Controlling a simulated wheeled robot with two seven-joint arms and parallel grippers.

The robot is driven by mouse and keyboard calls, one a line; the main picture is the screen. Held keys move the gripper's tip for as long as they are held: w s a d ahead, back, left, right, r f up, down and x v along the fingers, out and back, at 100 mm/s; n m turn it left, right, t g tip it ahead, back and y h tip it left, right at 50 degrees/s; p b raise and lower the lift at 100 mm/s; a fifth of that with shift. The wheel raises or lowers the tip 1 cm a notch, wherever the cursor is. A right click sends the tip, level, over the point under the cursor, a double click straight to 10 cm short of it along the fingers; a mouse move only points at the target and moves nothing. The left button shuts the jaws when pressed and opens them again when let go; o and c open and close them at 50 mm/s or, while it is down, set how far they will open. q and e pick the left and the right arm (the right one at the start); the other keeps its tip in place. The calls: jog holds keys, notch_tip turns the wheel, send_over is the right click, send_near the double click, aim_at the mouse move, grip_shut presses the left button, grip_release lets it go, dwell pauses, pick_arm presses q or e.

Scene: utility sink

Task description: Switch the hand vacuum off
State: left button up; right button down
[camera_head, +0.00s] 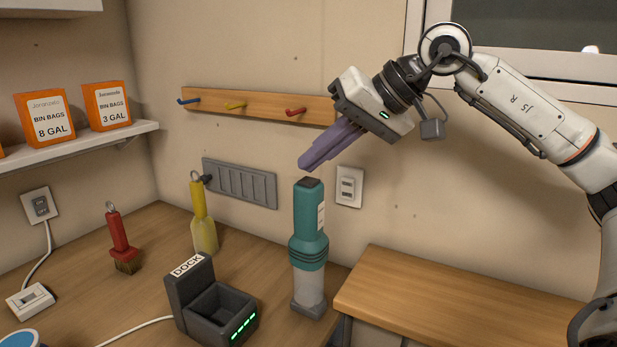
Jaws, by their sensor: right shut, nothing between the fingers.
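The hand vacuum (307,250) stands upright near the right end of the counter, with a teal body, a clear lower part and a dark cap on top. A pale label is on its right side. I cannot make out a switch on it. My right gripper (306,164) is shut and empty, its purple fingers pointing down and left. The fingertips are just above the vacuum's top in the picture; I cannot tell whether they touch it. My left gripper is not in view.
A dark dock (187,290) with green lights stands left of the vacuum. A yellow brush (202,225) and a red brush (118,240) stand further left. A hook rail (255,106) and an outlet (349,187) are on the wall. The wooden bench (470,300) at right is clear.

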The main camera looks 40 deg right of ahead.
aim_at(315, 181)
notch_tip(315, 181, up, 4)
jog(key=p, duration=0.4)
jog(key=shift+r, duration=0.95)
